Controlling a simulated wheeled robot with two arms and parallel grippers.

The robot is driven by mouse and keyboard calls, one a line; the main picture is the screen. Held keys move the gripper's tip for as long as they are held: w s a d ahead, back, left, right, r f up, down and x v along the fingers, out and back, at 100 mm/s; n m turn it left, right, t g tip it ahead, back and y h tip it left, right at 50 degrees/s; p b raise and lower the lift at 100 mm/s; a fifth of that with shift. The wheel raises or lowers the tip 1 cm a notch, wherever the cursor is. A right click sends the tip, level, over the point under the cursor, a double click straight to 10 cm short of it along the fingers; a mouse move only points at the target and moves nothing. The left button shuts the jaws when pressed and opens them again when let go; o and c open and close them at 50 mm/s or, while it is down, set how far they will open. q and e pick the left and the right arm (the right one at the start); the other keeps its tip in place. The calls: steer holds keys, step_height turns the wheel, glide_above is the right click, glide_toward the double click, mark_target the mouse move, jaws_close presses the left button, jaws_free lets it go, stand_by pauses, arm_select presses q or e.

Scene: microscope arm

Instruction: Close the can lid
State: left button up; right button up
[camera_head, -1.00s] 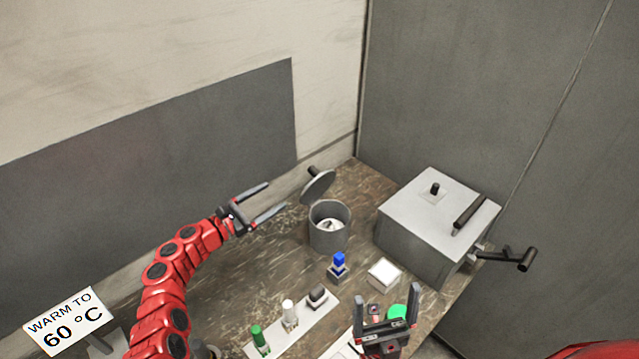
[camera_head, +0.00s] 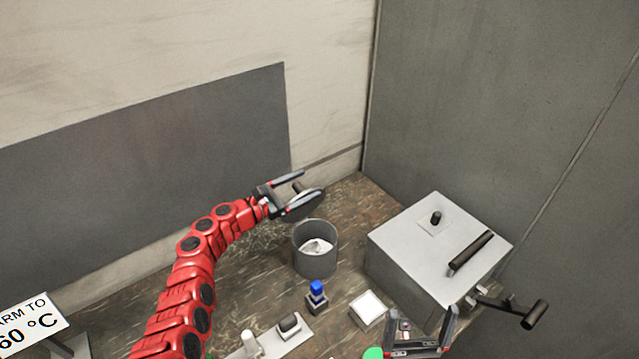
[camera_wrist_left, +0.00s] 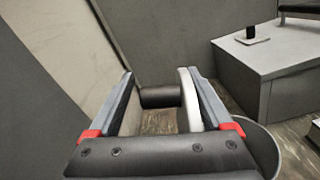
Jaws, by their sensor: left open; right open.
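The grey can (camera_head: 315,248) stands on the table with its mouth open and pale contents inside; its rim also shows at the lower right of the left wrist view (camera_wrist_left: 262,145). Its round lid (camera_head: 306,206) is raised and tilted at the can's back left, with a dark knob (camera_head: 298,187). My left gripper (camera_head: 312,188) is open at the lid. In the left wrist view the knob (camera_wrist_left: 160,96) lies between the open fingers, and the lid's pale edge (camera_wrist_left: 189,98) is beside the right finger. My right gripper (camera_head: 424,322) is open and empty at the bottom right.
A large grey box (camera_head: 430,255) with a side handle (camera_head: 520,312) stands right of the can. A temperature sign (camera_head: 30,325) stands at lower left. Walls close the back.

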arm_select(q)
steer(key=shift+a+r, duration=0.1)
steer(key=shift+a, duration=0.1)
steer(key=shift+s+a, duration=0.1)
steer(key=shift+c, duration=1.2)
jaws_close()
